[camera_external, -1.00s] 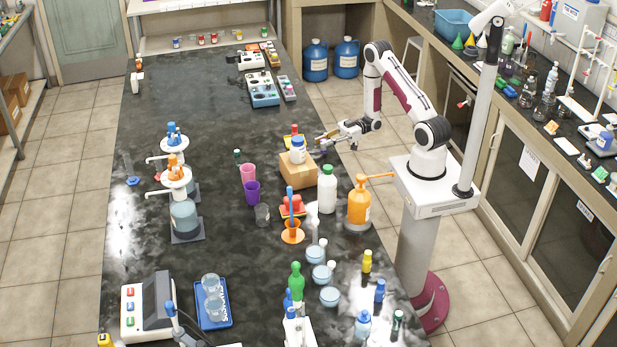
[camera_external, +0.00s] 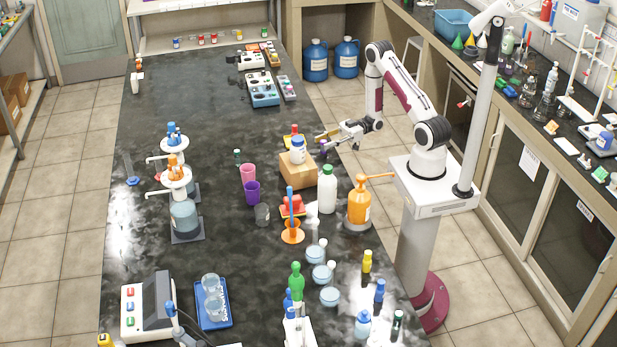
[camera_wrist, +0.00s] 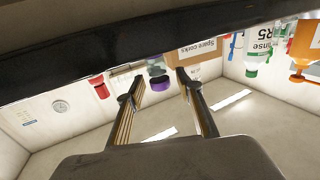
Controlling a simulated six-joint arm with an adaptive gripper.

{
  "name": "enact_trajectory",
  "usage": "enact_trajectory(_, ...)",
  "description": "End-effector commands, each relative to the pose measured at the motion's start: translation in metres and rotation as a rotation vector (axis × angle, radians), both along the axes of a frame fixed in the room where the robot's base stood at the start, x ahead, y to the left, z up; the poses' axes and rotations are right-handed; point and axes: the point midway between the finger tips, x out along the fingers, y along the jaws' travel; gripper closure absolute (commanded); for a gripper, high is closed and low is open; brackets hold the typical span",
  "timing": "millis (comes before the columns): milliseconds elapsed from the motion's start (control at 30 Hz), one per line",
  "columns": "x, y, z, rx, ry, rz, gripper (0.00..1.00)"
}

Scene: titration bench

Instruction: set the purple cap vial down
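The purple cap vial (camera_wrist: 160,82) shows in the wrist view between and just past my fingertips, its cap dark purple and its pale body partly hidden by the dark band above. The wrist picture is upside down, and the vial appears upright at the bench. My gripper (camera_wrist: 153,86) is open, with a gap between each finger and the cap. In the external view my gripper (camera_external: 325,142) is low at the bench's right edge, right of the cardboard box; the vial is too small there to make out clearly.
The cardboard box (camera_external: 298,172) carries a blue-capped white jar (camera_external: 298,151). A white bottle with a green cap (camera_external: 327,190) and an orange pump bottle (camera_external: 359,204) stand nearer the camera. A red-capped item (camera_wrist: 98,87) is beside the vial.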

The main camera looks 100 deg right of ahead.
Motion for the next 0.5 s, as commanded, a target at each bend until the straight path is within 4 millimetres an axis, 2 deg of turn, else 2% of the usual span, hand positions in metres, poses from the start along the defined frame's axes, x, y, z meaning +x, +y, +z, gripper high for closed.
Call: enact_trajectory(500,-0.046,-0.016,0.002,-0.001,0.000,-0.003,0.64)
